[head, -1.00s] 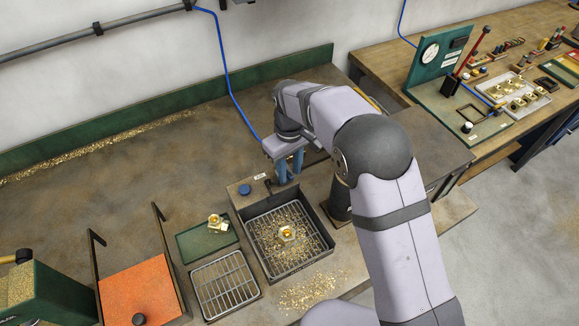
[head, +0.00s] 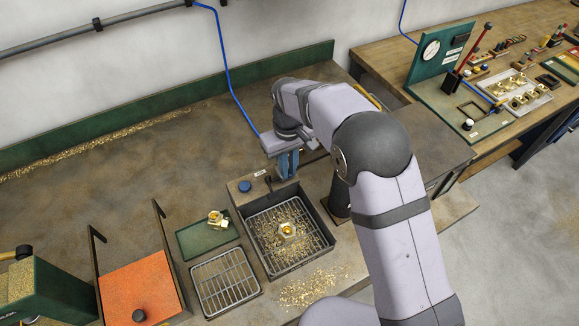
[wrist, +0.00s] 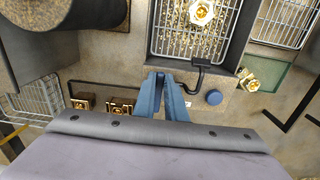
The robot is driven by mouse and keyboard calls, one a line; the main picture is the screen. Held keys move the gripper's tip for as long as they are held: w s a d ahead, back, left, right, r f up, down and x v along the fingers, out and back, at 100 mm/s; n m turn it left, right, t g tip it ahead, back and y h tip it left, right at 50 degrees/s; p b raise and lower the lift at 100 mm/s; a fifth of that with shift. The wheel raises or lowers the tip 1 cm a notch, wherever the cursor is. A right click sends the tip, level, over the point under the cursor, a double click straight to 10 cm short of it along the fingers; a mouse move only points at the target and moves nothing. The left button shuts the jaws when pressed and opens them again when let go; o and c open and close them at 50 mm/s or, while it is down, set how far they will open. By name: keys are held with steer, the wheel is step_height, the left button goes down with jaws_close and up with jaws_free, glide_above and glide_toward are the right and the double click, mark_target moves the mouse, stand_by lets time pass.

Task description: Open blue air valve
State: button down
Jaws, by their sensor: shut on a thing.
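A round blue knob (head: 245,186) sits on the back ledge of the basket box, left of a small white label (head: 260,173). It also shows in the wrist view (wrist: 214,97), right of the fingers and apart from them. My gripper (head: 287,164) is at the back of the same box, with its blue fingers pointing down. In the wrist view my gripper (wrist: 163,85) is shut, and what is between the fingertips is mostly hidden. A black bent tube (wrist: 202,64) runs close beside the fingertips toward the basket.
A wire basket (head: 268,262) holds a brass part (head: 287,230) among chips. A green tray (head: 190,247) with another brass part and an empty rack (head: 224,285) are to the left. Loose chips (head: 305,288) lie in front. The bench behind is mostly clear.

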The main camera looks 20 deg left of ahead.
steer(key=c, duration=1.8)
jaws_free()
steer(key=shift+r+b, duration=1.4)
steer(key=shift+r, duration=2.3)
